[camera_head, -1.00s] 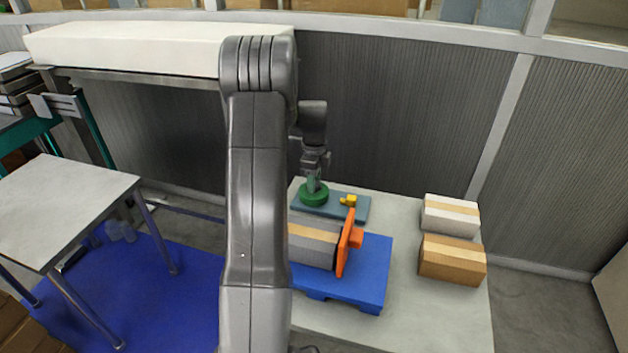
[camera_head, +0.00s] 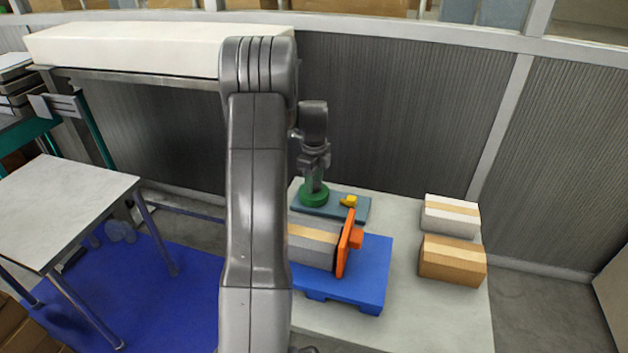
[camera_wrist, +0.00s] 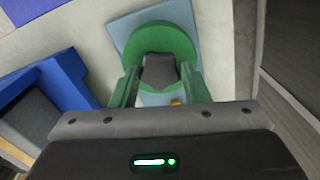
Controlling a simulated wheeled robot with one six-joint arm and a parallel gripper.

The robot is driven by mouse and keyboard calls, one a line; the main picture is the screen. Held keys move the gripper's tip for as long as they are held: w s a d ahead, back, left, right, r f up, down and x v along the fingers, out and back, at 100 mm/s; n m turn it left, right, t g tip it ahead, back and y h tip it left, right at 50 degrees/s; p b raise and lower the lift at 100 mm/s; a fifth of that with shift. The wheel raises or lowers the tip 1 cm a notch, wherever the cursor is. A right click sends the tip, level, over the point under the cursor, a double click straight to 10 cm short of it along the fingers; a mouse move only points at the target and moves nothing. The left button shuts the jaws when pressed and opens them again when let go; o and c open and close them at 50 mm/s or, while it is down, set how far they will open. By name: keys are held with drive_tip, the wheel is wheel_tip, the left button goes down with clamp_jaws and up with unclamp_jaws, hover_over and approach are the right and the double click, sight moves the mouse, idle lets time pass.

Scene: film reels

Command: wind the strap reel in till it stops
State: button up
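The strap reel is a round green disc (camera_head: 314,195) on a blue-grey base plate (camera_head: 333,208) at the back of the pale table. In the wrist view the green disc (camera_wrist: 158,42) lies straight ahead, with a dark grey knob (camera_wrist: 160,73) standing at its near side. My gripper (camera_head: 313,186) points down at the disc. Its two green fingers (camera_wrist: 160,80) stand on either side of the knob. I cannot tell whether they press on it or leave a small gap. A small yellow part (camera_head: 348,201) sits on the plate to the right of the disc.
A blue pallet (camera_head: 370,270) with a grey and tan box (camera_head: 313,247) and an upright orange part (camera_head: 346,243) stands in front of the reel. A white box (camera_head: 450,215) and a brown box (camera_head: 452,260) stand at the right. The table's front right is clear.

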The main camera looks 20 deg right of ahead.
drive_tip(key=o, duration=0.3)
drive_tip(key=shift+o, duration=0.2)
drive_tip(key=shift+r, duration=0.1)
wheel_tip(320, 180, up, 14)
drive_tip(key=shift+f, duration=0.2)
drive_tip(key=shift+f, duration=0.1)
wheel_tip(320, 180, down, 14)
drive_tip(key=shift+r, duration=0.15)
idle(0.5)
drive_tip(key=shift+r, duration=0.15)
